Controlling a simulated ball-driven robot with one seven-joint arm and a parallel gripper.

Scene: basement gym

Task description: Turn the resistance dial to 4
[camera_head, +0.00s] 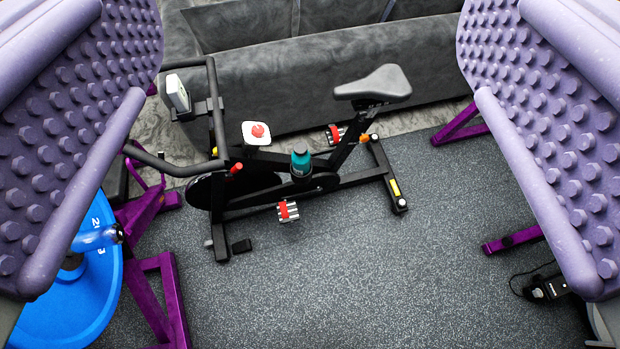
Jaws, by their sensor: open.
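A black exercise bike (345,185) stands on the floor ahead, seen from above. A white box with a round red knob (258,130) sits on its frame behind the handlebars; it looks like the resistance dial. Its markings and setting are too small to read. A smaller red knob (236,168) shows just below and left of it. My gripper (312,85) is open and empty, its two purple studded fingers at the left and right picture edges. The bike lies between them in the picture, well beyond and apart from them.
The bike has a grey saddle (378,84), a white console (178,93), and a teal bottle (300,163) on its frame. A grey sofa (310,75) is behind. A blue plate (88,300) and purple frame (160,285) stand left. A black device (545,289) lies right. Front floor is clear.

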